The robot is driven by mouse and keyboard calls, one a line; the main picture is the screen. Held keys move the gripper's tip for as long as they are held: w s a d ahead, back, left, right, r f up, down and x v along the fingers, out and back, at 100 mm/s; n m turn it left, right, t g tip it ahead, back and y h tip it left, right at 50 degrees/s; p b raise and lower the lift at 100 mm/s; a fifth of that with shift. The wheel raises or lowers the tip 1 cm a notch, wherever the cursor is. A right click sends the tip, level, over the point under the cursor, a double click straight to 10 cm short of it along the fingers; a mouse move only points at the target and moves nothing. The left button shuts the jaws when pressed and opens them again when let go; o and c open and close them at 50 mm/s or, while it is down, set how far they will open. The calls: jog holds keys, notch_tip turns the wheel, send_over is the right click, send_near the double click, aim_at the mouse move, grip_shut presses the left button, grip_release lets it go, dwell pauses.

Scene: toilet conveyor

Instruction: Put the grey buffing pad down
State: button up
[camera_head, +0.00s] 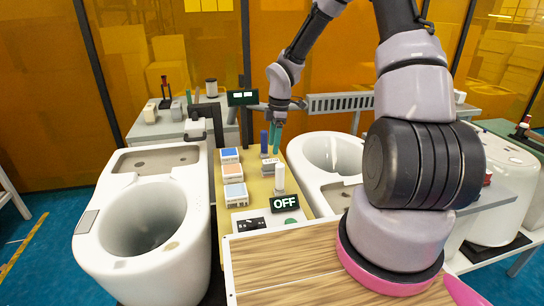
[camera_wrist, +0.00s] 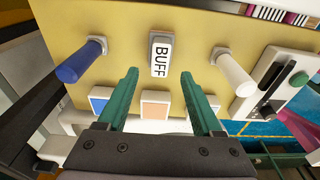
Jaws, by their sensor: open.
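In the wrist view, a grey block with a white BUFF label (camera_wrist: 160,54) sits on the yellow board (camera_wrist: 120,22), between a blue peg (camera_wrist: 80,63) and a white peg (camera_wrist: 233,72). In the head view, a small grey block (camera_head: 269,166) shows between the same pegs; I take it for the buffing pad. In the head view, my gripper (camera_head: 274,146) is over the yellow board near the blue peg.
Blocks with blue and orange tops (camera_head: 232,172) line the board's left side. An OFF display (camera_head: 285,202) and a control box (camera_head: 268,221) stand at its near end. White toilet bowls (camera_head: 143,222) (camera_head: 333,155) flank the board. A wooden top (camera_head: 290,265) lies in front.

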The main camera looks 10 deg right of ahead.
notch_tip(320, 180, up, 4)
notch_tip(320, 180, up, 12)
jog(key=m+t+h, duration=0.1)
jog(key=m+h, duration=0.1)
jog(key=m, duration=0.4)
send_over(275, 160)
jog(key=s+d, duration=0.3)
jog(key=s, duration=0.1)
jog(key=s+d+r+m+t, duration=0.1)
jog(key=s+r+m+t, duration=0.1)
jog(key=s+r+m, duration=0.5)
jog(key=s+r+m+t+y, duration=0.2)
jog(key=s+r+m+t, duration=0.2)
jog(key=s+r+m, duration=0.5)
jog(key=s+r, duration=0.2)
jog(key=s, duration=0.3)
jog(key=shift+d+r+y, duration=0.2)
jog(key=shift+r+y, duration=0.1)
jog(key=shift+r, duration=0.1)
